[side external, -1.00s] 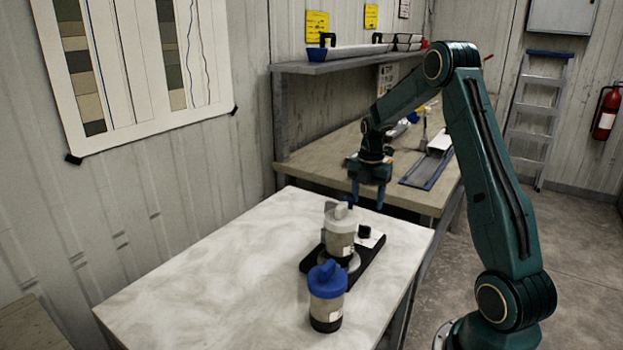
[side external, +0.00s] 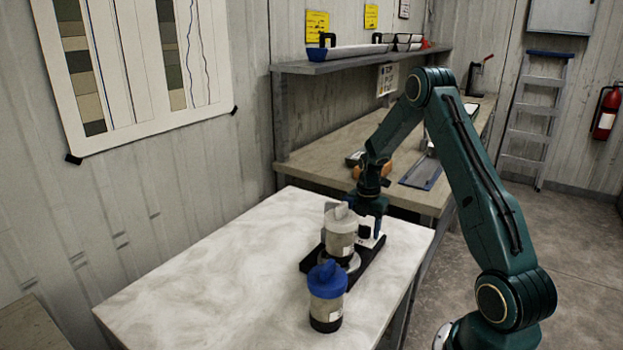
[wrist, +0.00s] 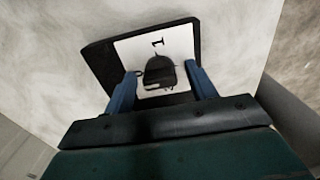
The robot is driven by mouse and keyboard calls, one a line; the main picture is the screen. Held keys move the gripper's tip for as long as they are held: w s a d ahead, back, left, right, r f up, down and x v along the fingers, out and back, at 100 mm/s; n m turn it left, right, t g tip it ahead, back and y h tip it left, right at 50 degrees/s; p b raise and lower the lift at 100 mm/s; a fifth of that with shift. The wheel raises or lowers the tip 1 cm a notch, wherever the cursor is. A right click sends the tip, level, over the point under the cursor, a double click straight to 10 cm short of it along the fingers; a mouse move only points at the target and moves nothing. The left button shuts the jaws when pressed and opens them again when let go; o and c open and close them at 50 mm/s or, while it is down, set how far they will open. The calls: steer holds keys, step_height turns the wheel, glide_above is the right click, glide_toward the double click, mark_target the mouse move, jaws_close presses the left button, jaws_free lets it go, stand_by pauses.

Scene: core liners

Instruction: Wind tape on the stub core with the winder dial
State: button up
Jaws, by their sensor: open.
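The winder is a black base (side external: 372,262) on the white table. A short core with a grey cap (side external: 340,246) stands upright on its round plate. The winder dial (wrist: 159,72) is a small black knob on a white face marked 1 and apparently 2. My gripper (wrist: 160,78) is open, with one blue finger on each side of the dial; I cannot tell whether they touch it. In the side view my gripper (side external: 367,212) points down behind the grey-capped core, which hides part of it. The wrist view shows neither core.
A second short core with a blue cap (side external: 326,296) stands upright in front of the winder. The left of the white table (side external: 200,270) is clear. A bench (side external: 315,166) with a shelf (side external: 335,62) stands behind.

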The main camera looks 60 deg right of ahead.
steer(key=c, duration=1)
